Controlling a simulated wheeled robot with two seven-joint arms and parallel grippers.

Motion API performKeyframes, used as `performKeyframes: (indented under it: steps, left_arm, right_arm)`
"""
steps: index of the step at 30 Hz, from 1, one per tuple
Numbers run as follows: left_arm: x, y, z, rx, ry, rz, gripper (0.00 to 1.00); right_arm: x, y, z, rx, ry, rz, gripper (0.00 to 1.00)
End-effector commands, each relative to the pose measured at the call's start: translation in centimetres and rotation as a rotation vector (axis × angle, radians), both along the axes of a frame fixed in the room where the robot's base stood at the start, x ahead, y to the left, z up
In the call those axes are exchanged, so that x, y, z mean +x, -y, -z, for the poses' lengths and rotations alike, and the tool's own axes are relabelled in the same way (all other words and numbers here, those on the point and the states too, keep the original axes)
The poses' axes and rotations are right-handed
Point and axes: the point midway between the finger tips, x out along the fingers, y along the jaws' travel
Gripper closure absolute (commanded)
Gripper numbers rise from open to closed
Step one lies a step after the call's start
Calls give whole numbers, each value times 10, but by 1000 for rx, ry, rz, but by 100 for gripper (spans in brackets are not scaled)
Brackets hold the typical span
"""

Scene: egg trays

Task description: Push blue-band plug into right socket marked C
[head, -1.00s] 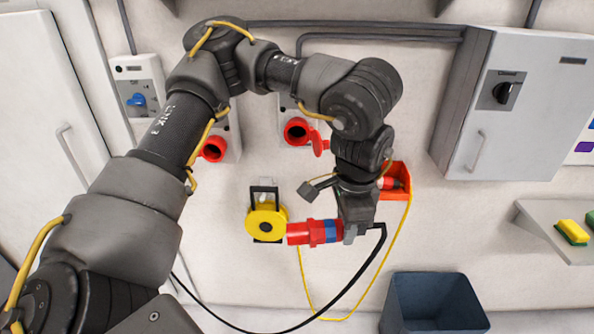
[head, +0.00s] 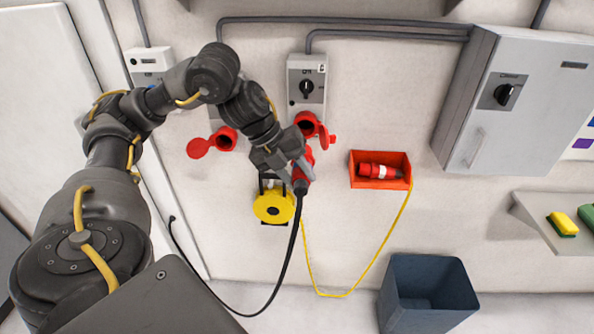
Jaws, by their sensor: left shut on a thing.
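My left gripper (head: 292,165) is shut on a red plug (head: 301,182) with a black cable trailing down. The blue band is hidden by the fingers. The plug's front points up toward the right red socket (head: 306,123), just below it; I cannot tell whether they touch. That socket's lid (head: 327,139) hangs open at its right side. No letter C is legible. The left red socket (head: 226,138) is also open, its lid (head: 200,148) swung left. My right gripper is not in view.
A switch box (head: 306,80) sits above the right socket. A yellow reel (head: 273,206) hangs below the gripper. An orange holder (head: 393,183) contains another red plug (head: 377,170) with a white band and yellow cable. A dark bin (head: 430,295) stands lower right.

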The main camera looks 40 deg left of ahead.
Motion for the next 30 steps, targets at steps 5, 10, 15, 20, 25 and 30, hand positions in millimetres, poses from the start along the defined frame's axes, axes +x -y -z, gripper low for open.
performKeyframes:
  steps: [5, 10, 15, 20, 25, 30]
  left_arm:
    - [0, -2, -1, -4, 4, 15, 97]
    - [5, -5, -1, -4, 5, 13, 97]
    - [19, -16, -1, -4, 4, 11, 97]
    - [36, -28, -1, -5, 4, 9, 97]
    - [51, -40, -2, -5, 5, 10, 97]
    - [61, -48, -2, -5, 4, 12, 97]
  right_arm:
    - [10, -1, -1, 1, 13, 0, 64]
    - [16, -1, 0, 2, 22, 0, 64]
    - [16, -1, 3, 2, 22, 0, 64]
    - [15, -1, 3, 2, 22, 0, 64]
    - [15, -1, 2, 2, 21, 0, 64]
    - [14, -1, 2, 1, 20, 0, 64]
